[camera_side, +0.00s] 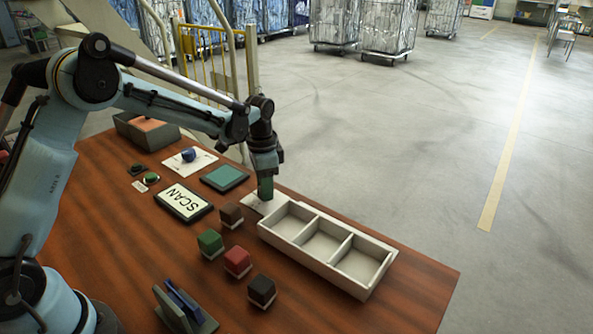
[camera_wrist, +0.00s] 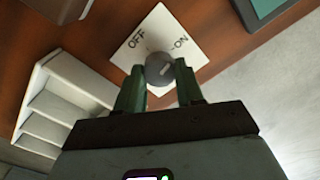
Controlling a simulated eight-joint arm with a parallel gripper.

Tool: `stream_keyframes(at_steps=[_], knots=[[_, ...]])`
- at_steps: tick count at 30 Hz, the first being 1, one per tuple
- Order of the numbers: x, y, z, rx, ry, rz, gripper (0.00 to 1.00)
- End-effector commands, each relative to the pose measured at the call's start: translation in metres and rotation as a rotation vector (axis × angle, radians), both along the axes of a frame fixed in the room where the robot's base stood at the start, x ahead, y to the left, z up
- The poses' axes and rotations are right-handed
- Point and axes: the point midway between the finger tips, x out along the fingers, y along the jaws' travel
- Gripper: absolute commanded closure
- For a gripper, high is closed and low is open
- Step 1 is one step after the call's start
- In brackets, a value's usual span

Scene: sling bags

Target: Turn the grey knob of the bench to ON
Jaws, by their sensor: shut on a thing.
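The grey knob (camera_wrist: 158,69) sits on a white plate (camera_wrist: 158,30) marked OFF and ON in the wrist view. A short pale mark shows on the knob, but I cannot tell clearly which word it points to. My gripper (camera_wrist: 160,80) has one green finger on each side of the knob and is shut on it. In the side view my gripper (camera_side: 265,195) points down onto the white plate (camera_side: 250,204), beside the tray, and hides the knob there.
A white tray (camera_side: 312,265) with three compartments stands right beside the plate. Several coloured blocks, including a green one (camera_side: 210,243), lie in front. The bench's right front is clear.

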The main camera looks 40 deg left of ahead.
Motion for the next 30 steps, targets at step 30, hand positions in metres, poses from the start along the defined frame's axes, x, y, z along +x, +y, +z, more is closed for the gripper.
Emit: stream_keyframes(at_steps=[30], knots=[[-0.0004,-0.0004,0.0008,0.000,0.001,-0.214,0.57]])
